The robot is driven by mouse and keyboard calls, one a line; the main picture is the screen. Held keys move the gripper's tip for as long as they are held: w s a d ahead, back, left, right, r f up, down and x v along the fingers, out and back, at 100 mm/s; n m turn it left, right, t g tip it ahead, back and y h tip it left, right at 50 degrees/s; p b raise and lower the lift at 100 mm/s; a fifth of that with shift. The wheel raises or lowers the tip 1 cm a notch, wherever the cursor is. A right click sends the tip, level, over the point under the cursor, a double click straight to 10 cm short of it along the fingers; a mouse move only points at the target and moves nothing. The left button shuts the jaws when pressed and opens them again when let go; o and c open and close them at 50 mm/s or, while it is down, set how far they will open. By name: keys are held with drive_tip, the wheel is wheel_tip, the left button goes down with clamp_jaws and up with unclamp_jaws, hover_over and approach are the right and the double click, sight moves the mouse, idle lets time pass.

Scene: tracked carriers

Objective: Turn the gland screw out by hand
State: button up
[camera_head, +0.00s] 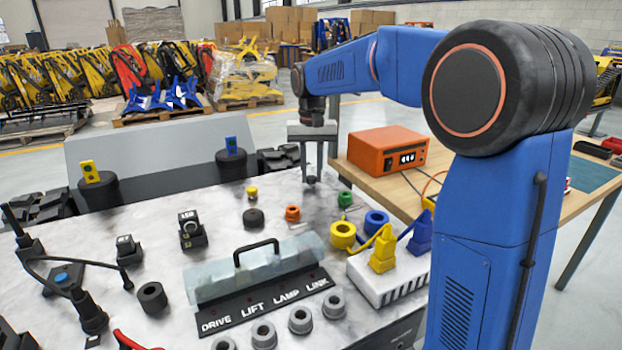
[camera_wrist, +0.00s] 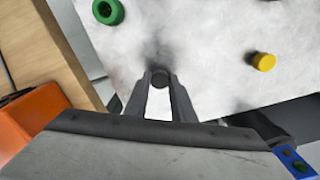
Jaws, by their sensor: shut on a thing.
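My gripper (camera_head: 311,180) points down over the back edge of the pale, marbled top, with the two fingers close together. In the wrist view my gripper (camera_wrist: 160,82) is shut on a small dark round piece, which looks like the gland screw (camera_wrist: 160,77). The fingers sit on either side of it. Its lower part and thread are hidden, and I cannot tell how far it stands out of the surface.
A green ring (camera_head: 345,199), an orange ring (camera_head: 292,213) and a yellow cap (camera_head: 252,192) lie near my gripper. A handled clear cover (camera_head: 255,270) stands in front. A wooden bench (camera_head: 400,176) with an orange box (camera_head: 388,148) is at the right.

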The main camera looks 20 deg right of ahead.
drive_tip(key=n, duration=0.5)
drive_tip(key=shift+n, duration=0.8)
drive_tip(key=n, duration=0.3)
drive_tip(key=o, duration=0.9)
drive_tip(key=shift+o, duration=0.2)
